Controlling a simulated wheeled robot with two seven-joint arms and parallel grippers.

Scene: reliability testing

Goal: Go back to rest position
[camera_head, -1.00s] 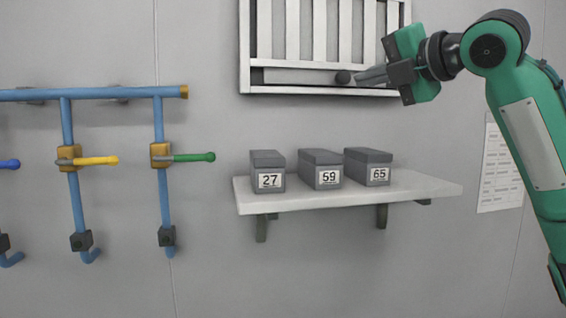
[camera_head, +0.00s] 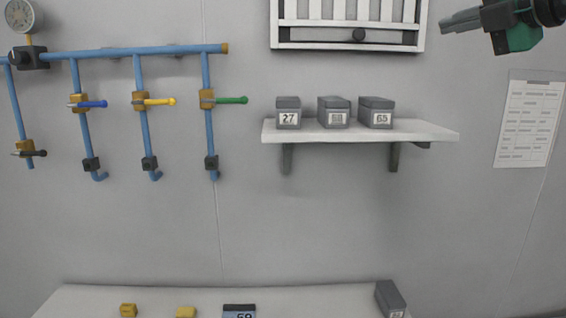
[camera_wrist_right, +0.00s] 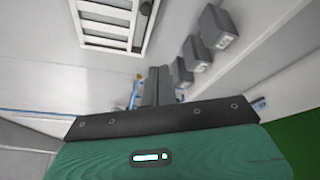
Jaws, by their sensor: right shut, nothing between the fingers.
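My right gripper (camera_head: 462,20) is at the top right of the head view, with its fingers pointing left. It also shows in the right wrist view (camera_wrist_right: 160,84), where its fingers are together with nothing between them. It is in the air, apart from the white vent frame (camera_head: 347,42) with its dark knob (camera_head: 358,35). In the head view it is above and to the right of the wall shelf. My left gripper is not in view.
A wall shelf (camera_head: 425,131) holds three grey boxes (camera_head: 289,112). Blue pipes (camera_head: 140,53) with coloured valve handles and a gauge (camera_head: 19,15) are at left. A paper sheet (camera_head: 528,118) hangs at right.

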